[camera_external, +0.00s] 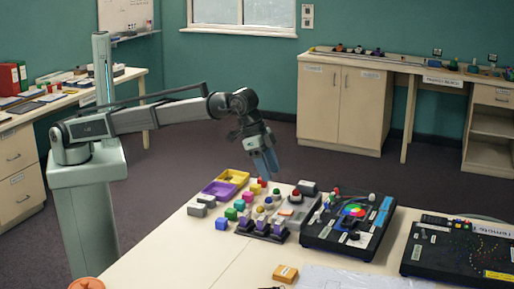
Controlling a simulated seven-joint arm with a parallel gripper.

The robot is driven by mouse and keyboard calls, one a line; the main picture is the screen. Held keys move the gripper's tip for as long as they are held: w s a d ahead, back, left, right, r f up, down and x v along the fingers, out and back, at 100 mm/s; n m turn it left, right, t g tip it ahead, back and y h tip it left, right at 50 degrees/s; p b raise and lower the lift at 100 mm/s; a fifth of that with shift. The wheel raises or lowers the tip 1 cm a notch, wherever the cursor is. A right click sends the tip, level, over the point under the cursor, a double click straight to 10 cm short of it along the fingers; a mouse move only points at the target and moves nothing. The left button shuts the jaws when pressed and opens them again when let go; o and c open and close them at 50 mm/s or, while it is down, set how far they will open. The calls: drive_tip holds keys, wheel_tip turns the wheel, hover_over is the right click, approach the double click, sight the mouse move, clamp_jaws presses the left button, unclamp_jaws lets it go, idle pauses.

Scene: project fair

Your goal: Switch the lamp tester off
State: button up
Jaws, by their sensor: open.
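My gripper (265,168) hangs above the back of the table, fingers pointing down, open with nothing visible between them. No label that I can read marks the lamp tester, so I cannot tell which device it is. A black panel (318,236) with a coloured disc (353,210), knobs and small coloured caps lies right of and nearer than my gripper. A grey box (298,213) with a red-topped part (296,193) stands just left of that panel. The position of any switch is too small to tell.
Coloured blocks (231,214), a yellow tray (243,177) and a purple tray (219,190) crowd the table (185,249) below my gripper. A row of purple-topped pieces (262,226) stands in front. Another black panel (428,263) lies at right.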

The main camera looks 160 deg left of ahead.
sight(285, 211)
drive_tip(key=x, duration=1.1)
drive_tip(key=shift+f, duration=0.15)
drive_tip(key=shift+c, duration=0.2)
clamp_jaws()
drive_tip(key=shift+w+a+g+h, duration=0.25)
drive_tip(key=shift+w+g+h, duration=0.05)
drive_tip(key=shift+g+h, duration=0.1)
drive_tip(key=shift+w+a+g+h, duration=0.1)
drive_tip(key=shift+g+h, duration=0.5)
